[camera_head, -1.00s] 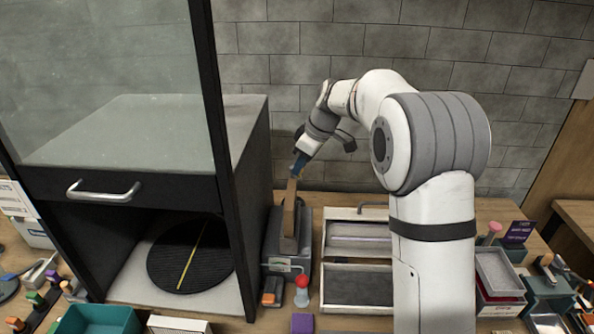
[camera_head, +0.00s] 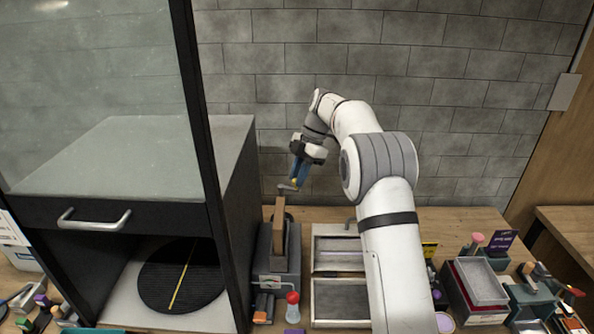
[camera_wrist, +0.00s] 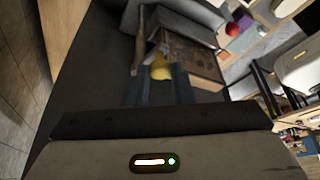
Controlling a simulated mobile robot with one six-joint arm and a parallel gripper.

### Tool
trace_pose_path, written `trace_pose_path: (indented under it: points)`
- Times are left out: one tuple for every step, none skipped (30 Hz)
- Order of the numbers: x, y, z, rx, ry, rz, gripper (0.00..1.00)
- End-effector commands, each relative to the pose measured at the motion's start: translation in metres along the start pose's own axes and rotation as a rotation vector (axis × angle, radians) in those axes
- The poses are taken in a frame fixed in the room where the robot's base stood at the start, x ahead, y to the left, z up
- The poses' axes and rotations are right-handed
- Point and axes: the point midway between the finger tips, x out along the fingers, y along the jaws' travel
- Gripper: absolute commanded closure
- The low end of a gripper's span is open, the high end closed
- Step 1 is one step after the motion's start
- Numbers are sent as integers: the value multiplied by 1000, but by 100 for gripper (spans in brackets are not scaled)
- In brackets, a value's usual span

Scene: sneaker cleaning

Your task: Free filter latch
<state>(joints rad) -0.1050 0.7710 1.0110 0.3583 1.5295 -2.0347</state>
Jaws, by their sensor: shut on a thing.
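The filter unit is a grey housing (camera_head: 264,245) with an upright brown panel (camera_head: 279,218), right of the black cabinet. A small grey latch lever (camera_head: 286,188) with a yellow grip shows just above the panel's top. My gripper (camera_head: 296,182) has blue fingers and is shut on the yellow grip. In the wrist view the yellow grip (camera_wrist: 160,68) sits between my fingertips (camera_wrist: 160,76). A brownish mesh-like panel (camera_wrist: 195,58) lies just beyond it. I cannot tell whether the latch is still engaged.
The black cabinet (camera_head: 235,170) with a glass front stands close on the left. Open grey trays (camera_head: 340,300) lie right of the housing. A red-topped bottle (camera_head: 293,308) stands in front. The tiled wall is behind.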

Motion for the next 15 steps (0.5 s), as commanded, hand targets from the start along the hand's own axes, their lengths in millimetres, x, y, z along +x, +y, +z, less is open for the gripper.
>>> trace_pose_path:
  points:
    - [-4,2,0,-30,0,-12,100]
    - [-4,3,0,-48,0,-21,100]
    - [-5,4,1,-73,-1,-30,100]
    - [-5,5,1,-89,-1,-37,100]
    - [-5,6,2,-105,-1,-43,100]
    - [-5,6,2,-125,-1,-51,100]
    - [-5,7,2,-137,0,-56,100]
    - [-4,7,3,-149,0,-61,100]
    - [-5,8,4,-164,-1,-67,100]
    - [-5,9,4,-174,-1,-70,100]
    - [-5,9,4,-183,-2,-74,100]
    - [-4,9,4,-193,-1,-79,100]
    - [-4,9,5,-200,-1,-82,100]
    - [-4,10,5,-205,-2,-85,100]
    - [-4,10,5,-212,-2,-87,100]
